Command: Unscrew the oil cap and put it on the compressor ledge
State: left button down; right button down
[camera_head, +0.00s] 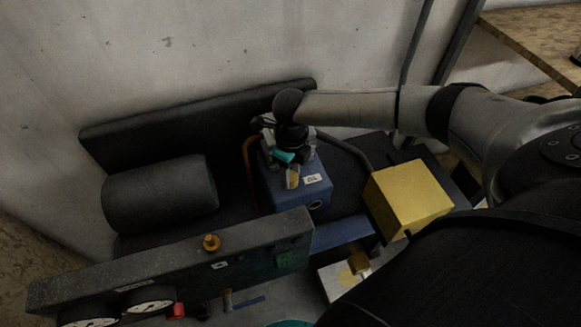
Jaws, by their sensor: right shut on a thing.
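The blue compressor body (279,189) stands in the middle, with a white label on its top. My right arm reaches in from the right, and my right gripper (291,168) points down over the top of this block. It is shut on a small pale yellow piece, which looks like the oil cap (293,180). The wrist and fingers hide part of it, and I cannot tell whether it is still seated or lifted clear. My left gripper does not show.
A dark cylinder (160,194) lies left of the block, before a dark back panel (200,112). A yellow box (408,197) stands at the right, close to my arm. Gauges (150,302) and a red part (177,311) sit at the front. A wall closes the back.

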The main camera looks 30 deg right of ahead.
jog(key=shift+c, duration=1.7)
grip_release()
jog(key=shift+c, duration=0.4)
jog(key=shift+c, duration=0.4)
jog(key=m+p, duration=0.4)
jog(key=m, duration=0.1)
jog(key=shift+r, duration=0.15)
jog(key=m+p, duration=0.2)
jog(key=m, duration=0.1)
jog(key=shift+m, duration=0.4)
jog(key=m+p, duration=0.3)
jog(key=m, duration=0.3)
jog(key=shift+m, duration=0.3)
jog(key=m+p, duration=0.1)
jog(key=m, duration=0.1)
jog(key=shift+m, duration=0.3)
jog(key=shift+m+p, duration=0.35)
jog(key=shift+m, duration=0.45)
jog(key=shift+f, duration=0.2)
